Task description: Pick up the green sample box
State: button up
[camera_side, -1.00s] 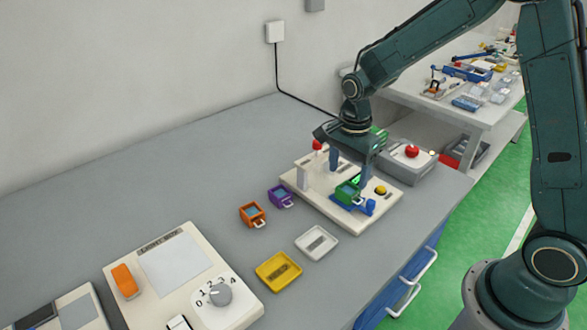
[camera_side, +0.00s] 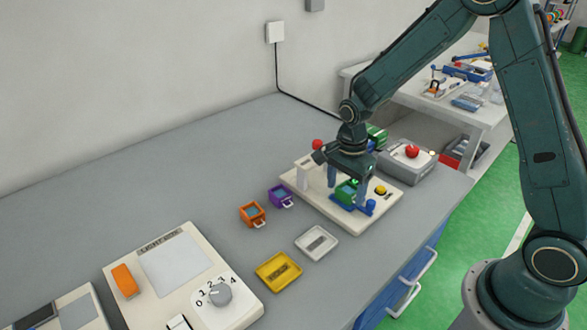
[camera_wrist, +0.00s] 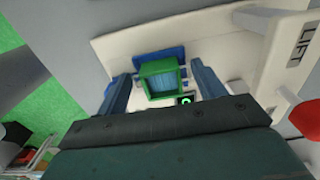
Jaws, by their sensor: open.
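The green sample box (camera_side: 346,191) sits on the blue holder (camera_side: 366,206) of a cream fixture board (camera_side: 322,206). In the wrist view the green box (camera_wrist: 161,79) shows a blue-grey inside, with the blue holder (camera_wrist: 158,54) behind it. My gripper (camera_side: 346,200) is open, pointing down over the box. In the wrist view my gripper's two fingers (camera_wrist: 160,82) stand on either side of the box, with a visible gap on each side. In the side view, the fingers partly hide the box.
Orange (camera_side: 252,213) and purple (camera_side: 281,196) boxes stand left of the board. White (camera_side: 316,242) and yellow (camera_side: 278,271) trays lie in front. A grey box with a red button (camera_side: 412,151) is behind right. The board carries a white post (camera_side: 302,178) and a yellow button (camera_side: 380,190).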

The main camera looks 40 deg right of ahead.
aim_at(345, 190)
jog(key=c, duration=1.1)
jog(key=shift+r, duration=0.2)
jog(key=shift+c, duration=0.2)
notch_tip(345, 190, up, 20)
jog(key=shift+f, duration=0.15)
dwell(0.3)
